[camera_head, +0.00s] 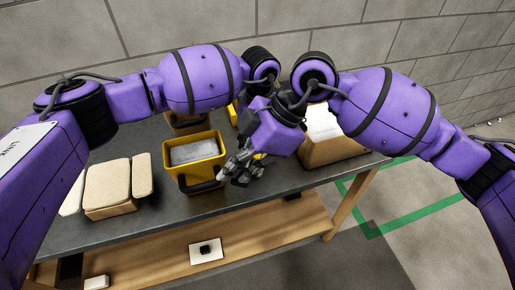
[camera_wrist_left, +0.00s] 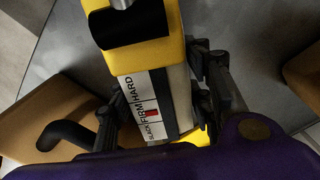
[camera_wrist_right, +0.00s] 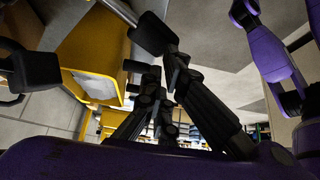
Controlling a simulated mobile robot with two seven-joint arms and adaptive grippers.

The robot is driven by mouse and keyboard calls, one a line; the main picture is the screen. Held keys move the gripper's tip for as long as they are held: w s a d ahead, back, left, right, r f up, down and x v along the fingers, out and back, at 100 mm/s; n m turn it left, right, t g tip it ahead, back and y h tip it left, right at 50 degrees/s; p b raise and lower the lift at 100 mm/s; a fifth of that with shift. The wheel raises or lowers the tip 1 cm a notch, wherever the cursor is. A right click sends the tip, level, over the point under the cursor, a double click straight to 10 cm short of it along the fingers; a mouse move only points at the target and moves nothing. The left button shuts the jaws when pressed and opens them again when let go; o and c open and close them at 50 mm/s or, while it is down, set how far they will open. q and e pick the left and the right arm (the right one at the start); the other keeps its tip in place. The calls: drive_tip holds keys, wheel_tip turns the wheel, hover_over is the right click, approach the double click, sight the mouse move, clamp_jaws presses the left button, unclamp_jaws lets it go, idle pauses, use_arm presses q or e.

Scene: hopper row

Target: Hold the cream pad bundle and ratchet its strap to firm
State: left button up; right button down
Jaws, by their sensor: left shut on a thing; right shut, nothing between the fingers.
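A cream pad bundle (camera_head: 110,187) lies at the left of the table; I can make out no strap on it. My left gripper (camera_wrist_left: 155,105) is shut on a yellow ratchet body (camera_wrist_left: 165,55) with a pale side. Its white scale reads SLACK, FIRM, HARD, and a red marker (camera_wrist_left: 152,112) sits beside FIRM. A metal rod with a black grip (camera_wrist_left: 130,22) crosses its top. In the head view my left gripper is hidden. My right gripper (camera_head: 236,168) is shut and empty, low by the yellow bin's right side; it also shows in the right wrist view (camera_wrist_right: 158,85).
A yellow bin (camera_head: 178,168) with a black handle and grey contents stands mid-table. A tan box (camera_head: 330,150) with white contents stands to the right. Another tan bin (camera_head: 180,122) is behind. The front table strip (camera_head: 130,232) is clear. A lower wooden shelf holds a white card (camera_head: 205,250).

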drive_tip(key=shift+w+d+r, duration=0.1)
drive_tip(key=shift+w+r, duration=0.15)
drive_tip(key=shift+r, duration=0.3)
drive_tip(key=shift+w+d+r, duration=0.1)
drive_tip(key=shift+w+r, duration=0.15)
drive_tip(key=shift+r, duration=0.35)
drive_tip(key=shift+w+d+r, duration=0.1)
drive_tip(key=shift+w+r, duration=0.15)
drive_tip(key=shift+r, duration=0.4)
drive_tip(key=shift+w+r, duration=0.1)
drive_tip(key=shift+r, duration=0.55)
wheel_tip(320, 180, up, 7)
use_arm(q)
drive_tip(key=o, duration=1.2)
